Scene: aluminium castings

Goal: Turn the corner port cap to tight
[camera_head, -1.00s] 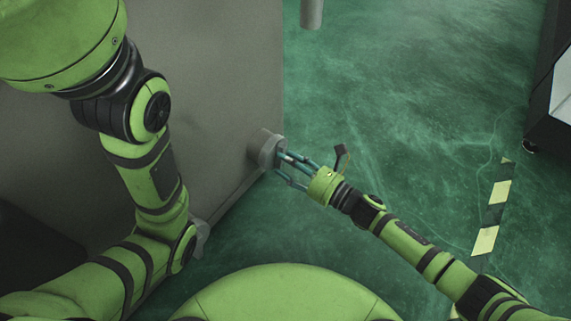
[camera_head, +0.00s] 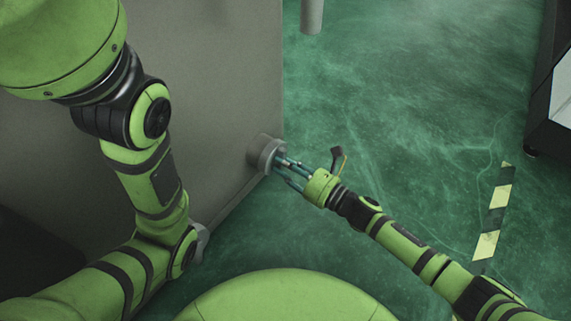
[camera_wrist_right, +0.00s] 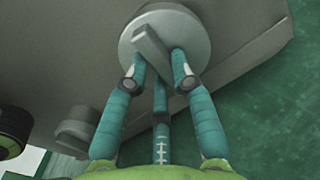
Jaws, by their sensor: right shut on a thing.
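The corner port cap (camera_head: 263,151) is a round grey disc on the grey casting's side, near its lower right corner in the head view. In the right wrist view the cap (camera_wrist_right: 193,22) shows its face with a raised bar (camera_wrist_right: 153,52) across it, tilted. My right gripper (camera_head: 281,166) reaches the cap from the right. In the wrist view its teal fingers (camera_wrist_right: 160,62) are closed around the bar's lower end. My left arm comes in from the left in the head view; its gripper is not in view.
The large grey casting (camera_head: 215,70) fills the upper left. A second grey round fitting (camera_wrist_right: 77,130) sits lower on it in the wrist view. Green floor (camera_head: 420,90) is open to the right, with a striped floor marking (camera_head: 493,212). A dark cabinet (camera_head: 551,120) stands at the far right.

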